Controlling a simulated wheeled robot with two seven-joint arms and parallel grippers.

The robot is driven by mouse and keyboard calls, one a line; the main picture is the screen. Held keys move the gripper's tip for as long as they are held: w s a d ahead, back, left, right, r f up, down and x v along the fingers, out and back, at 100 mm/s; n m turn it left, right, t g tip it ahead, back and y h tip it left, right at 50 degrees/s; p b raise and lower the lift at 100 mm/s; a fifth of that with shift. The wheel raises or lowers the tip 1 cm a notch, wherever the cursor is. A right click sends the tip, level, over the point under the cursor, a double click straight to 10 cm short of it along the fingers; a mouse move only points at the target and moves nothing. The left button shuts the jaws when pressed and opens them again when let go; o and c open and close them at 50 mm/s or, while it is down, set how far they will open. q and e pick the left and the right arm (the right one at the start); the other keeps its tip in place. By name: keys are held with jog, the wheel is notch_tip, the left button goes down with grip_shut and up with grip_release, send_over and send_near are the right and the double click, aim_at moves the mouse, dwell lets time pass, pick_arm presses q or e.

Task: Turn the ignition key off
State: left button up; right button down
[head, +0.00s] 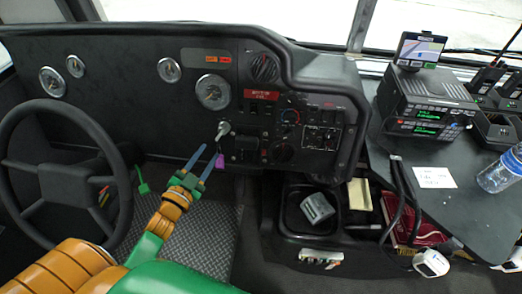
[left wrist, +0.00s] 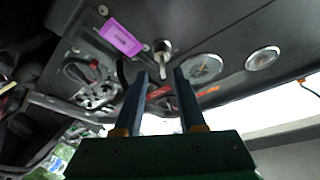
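The ignition key (head: 223,128) sticks out of the black dashboard (head: 135,70), below the large gauge. A purple tag (head: 219,161) hangs beneath it. In the left wrist view the key (left wrist: 162,56) shows just beyond and between the two fingertips, with the purple tag (left wrist: 120,37) to its left. My left gripper (head: 212,151) is open, with two parallel blue fingers pointing up at the dashboard. It appears empty and a little short of the key; the exact gap is hard to tell. My right gripper is not in view.
The steering wheel (head: 62,165) stands left of my left arm. Knobs and switches (head: 290,125) sit right of the key. A console tray (head: 302,222) holds a grey device. Radios (head: 428,100) and a water bottle (head: 500,170) stand on the right-hand surface.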

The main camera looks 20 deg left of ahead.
aim_at(218, 137)
pick_arm(q)
jog(key=w, duration=0.4)
jog(key=w+r, duration=0.1)
jog(key=w, duration=0.1)
jog(key=shift+w+d, duration=0.1)
jog(key=shift+w, duration=0.3)
jog(key=shift+w+d, duration=0.1)
jog(key=shift+w, duration=0.25)
grip_shut()
jog(key=shift+s+d+r, duration=0.1)
